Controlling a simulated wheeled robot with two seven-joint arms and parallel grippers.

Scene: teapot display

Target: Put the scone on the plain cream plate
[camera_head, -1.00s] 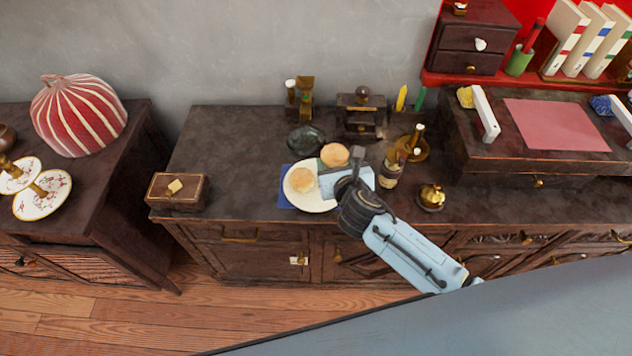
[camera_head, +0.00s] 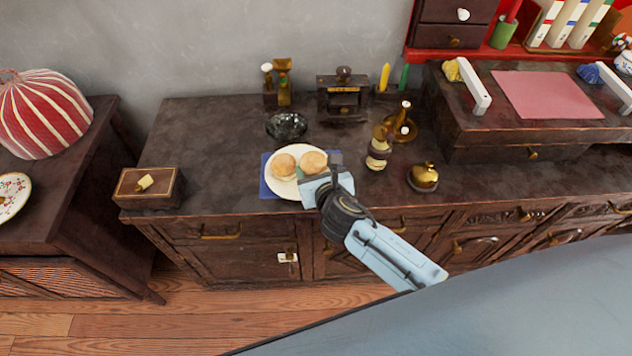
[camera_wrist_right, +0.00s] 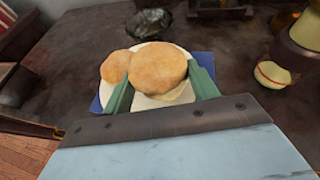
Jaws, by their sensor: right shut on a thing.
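The plain cream plate (camera_head: 283,190) lies on the dark cabinet top in the head view, on a blue mat. One golden round scone (camera_head: 283,165) sits on its left part. My right gripper (camera_head: 318,167) is shut on a second scone (camera_head: 313,160), over the plate's right part. In the right wrist view the held scone (camera_wrist_right: 157,67) is between the green fingers, with the other scone (camera_wrist_right: 114,66) partly hidden behind it on the left. I cannot tell whether the held scone touches the plate. My left gripper is not in view.
A dark glass dish (camera_head: 287,125) stands behind the plate. A bottle (camera_head: 378,150) and a brass bell (camera_head: 423,176) stand to the right. A small wooden box (camera_head: 148,187) is at the left end. The cabinet top between box and plate is clear.

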